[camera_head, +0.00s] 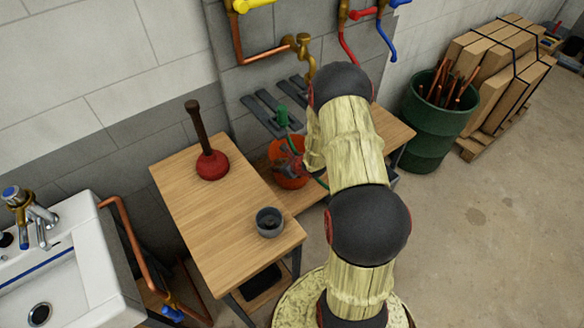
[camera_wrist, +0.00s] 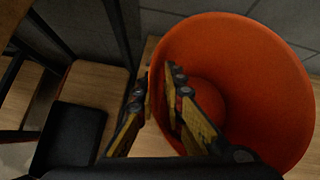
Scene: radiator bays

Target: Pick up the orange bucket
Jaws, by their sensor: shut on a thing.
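The orange bucket (camera_head: 290,176) stands on the low wooden surface between the tables, partly hidden behind my arm in the head view. In the wrist view the bucket (camera_wrist: 285,75) fills the right side, its open mouth facing the camera. My gripper (camera_wrist: 162,85) is shut on the bucket's left wall, with one finger outside and one inside the rim. In the head view my gripper is mostly hidden by my arm. I cannot tell whether the bucket is clear of the surface.
A wooden table (camera_head: 205,235) at left holds a red plunger (camera_head: 212,163) and a dark grey cup (camera_head: 269,222). Copper and yellow pipes (camera_head: 265,55) are on the wall. A green barrel (camera_head: 432,125) stands at right.

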